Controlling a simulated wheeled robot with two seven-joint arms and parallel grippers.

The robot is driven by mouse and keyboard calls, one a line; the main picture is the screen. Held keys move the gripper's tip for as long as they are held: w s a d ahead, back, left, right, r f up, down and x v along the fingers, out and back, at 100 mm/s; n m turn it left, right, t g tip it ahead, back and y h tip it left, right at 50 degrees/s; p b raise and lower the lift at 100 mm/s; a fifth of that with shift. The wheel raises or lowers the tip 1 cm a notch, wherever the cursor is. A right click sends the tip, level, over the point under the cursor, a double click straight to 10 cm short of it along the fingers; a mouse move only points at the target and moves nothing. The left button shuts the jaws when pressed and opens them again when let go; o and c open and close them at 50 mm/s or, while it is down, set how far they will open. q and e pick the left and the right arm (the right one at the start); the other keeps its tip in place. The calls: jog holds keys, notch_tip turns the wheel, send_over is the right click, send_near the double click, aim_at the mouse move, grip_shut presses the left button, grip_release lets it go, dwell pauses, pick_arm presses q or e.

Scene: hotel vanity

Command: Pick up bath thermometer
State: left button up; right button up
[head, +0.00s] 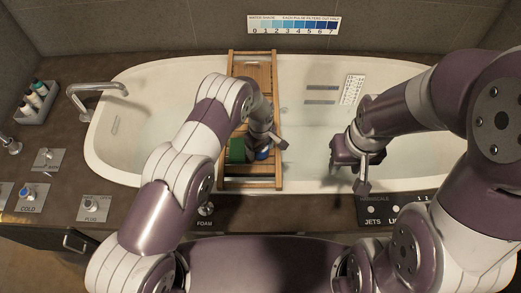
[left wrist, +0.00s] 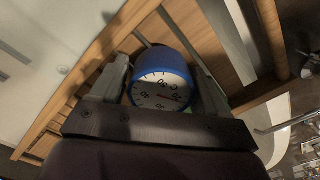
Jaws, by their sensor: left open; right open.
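The bath thermometer is a blue round body with a white numbered dial. In the left wrist view the thermometer (left wrist: 160,88) lies between the two fingers of my left gripper (left wrist: 158,72), which are open on either side of it. I cannot tell whether either finger touches it. In the head view the blue thermometer (head: 262,155) shows only partly, under my left gripper (head: 268,147), on the wooden bath tray (head: 236,183). My right gripper (head: 349,178) is open and empty over the tub's front right part.
A green block (head: 237,150) sits on the tray just left of the thermometer. The tray spans the white tub (head: 140,85). A faucet (head: 95,90) and a bottle caddy (head: 38,102) are at left. Knobs and a JETS panel (head: 385,210) line the front ledge.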

pick_arm(q)
jog(key=c, duration=0.8)
jog(key=shift+c, duration=0.2)
jog(key=shift+r, duration=0.1)
